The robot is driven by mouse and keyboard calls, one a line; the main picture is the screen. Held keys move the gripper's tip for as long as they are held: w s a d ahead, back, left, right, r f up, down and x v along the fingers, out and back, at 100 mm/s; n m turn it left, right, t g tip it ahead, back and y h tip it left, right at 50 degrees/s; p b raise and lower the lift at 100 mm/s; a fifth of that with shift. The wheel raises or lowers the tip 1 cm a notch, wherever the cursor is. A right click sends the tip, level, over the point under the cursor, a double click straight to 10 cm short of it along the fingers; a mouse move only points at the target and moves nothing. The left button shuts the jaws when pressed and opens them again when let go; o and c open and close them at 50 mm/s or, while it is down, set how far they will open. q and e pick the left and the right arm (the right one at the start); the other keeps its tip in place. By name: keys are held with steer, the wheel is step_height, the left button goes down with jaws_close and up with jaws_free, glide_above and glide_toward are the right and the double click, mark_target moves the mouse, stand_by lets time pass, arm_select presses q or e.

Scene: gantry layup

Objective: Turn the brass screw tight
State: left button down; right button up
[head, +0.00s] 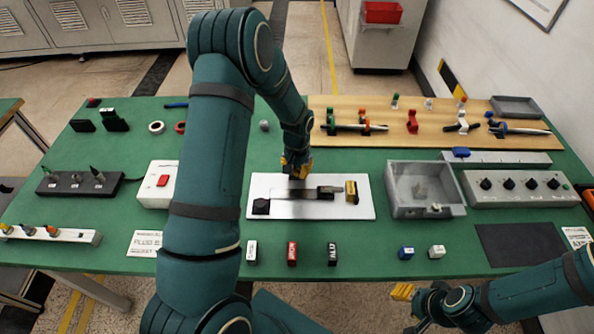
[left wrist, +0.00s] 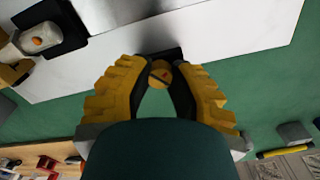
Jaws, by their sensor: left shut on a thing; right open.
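The brass screw (left wrist: 160,73) shows its slotted round head in the left wrist view, between the yellow fingers of my left gripper (left wrist: 160,88). The fingers are closed on it from both sides. In the head view my left gripper (head: 297,166) points down at the back edge of the white plate (head: 262,184) and hides the screw. How deep the screw sits cannot be told. On the plate are a dark fixture, a grey cylinder (head: 331,189) and a brass block (head: 351,191). My right gripper (head: 403,292) is open and empty, by the table's front edge.
A white box with a red button (head: 163,181) stands left of the plate, partly behind my left arm. A grey bin (head: 400,205) and a knob panel (head: 520,188) stand right. Several small labelled blocks (head: 291,253) line the front. A wooden tool board (head: 440,137) lies behind.

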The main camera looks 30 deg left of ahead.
mark_target(297, 170)
arm_select(q)
steer(key=m, duration=0.5)
steer(key=shift+m, duration=0.4)
steer(key=shift+b, duration=0.3)
steer(key=c, duration=0.8)
jaws_free()
step_height(297, 170, up, 12)
